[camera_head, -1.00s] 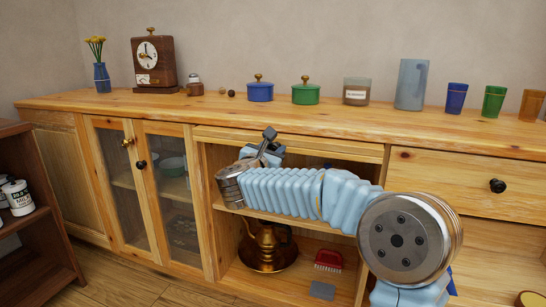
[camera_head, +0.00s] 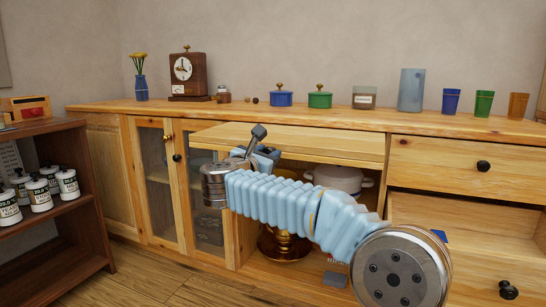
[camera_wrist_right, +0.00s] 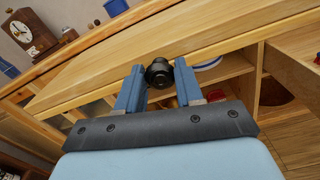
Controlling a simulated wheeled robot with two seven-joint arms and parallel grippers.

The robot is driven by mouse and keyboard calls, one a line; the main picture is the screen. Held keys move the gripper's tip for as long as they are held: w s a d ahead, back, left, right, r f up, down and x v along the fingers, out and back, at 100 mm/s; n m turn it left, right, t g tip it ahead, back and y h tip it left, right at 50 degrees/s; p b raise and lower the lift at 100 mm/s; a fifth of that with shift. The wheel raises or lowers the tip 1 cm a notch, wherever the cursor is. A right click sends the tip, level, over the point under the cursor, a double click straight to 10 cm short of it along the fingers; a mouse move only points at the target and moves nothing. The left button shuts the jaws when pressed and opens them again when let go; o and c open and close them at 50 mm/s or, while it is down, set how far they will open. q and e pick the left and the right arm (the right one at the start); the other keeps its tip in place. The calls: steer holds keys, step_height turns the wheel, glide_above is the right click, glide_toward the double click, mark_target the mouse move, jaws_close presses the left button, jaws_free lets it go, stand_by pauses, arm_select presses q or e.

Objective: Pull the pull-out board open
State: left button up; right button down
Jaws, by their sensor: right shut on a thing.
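The pull-out board (camera_head: 335,146) is a light wooden slab under the cabinet's countertop. It sticks out from the cabinet front, with its top surface showing. My right gripper (camera_wrist_right: 159,78) is shut on the board's round dark knob (camera_wrist_right: 159,70), one blue finger on each side of it. In the head view my right gripper (camera_head: 268,153) is at the board's front edge, and its arm hides part of that edge and the knob. My left gripper is in neither current view.
The countertop (camera_head: 420,118) carries a clock (camera_head: 187,75), pots, jars and cups. Below the board, an open compartment holds a white pot (camera_head: 338,179) and a brass vessel (camera_head: 283,245). A lower right drawer (camera_head: 470,265) stands open. A dark shelf (camera_head: 60,215) is at left.

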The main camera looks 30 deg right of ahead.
steer(key=c, duration=0.7)
jaws_free()
steer(key=v, duration=1.3)
steer(key=shift+s+a+b, duration=0.2)
steer(key=shift+a+b, duration=0.15)
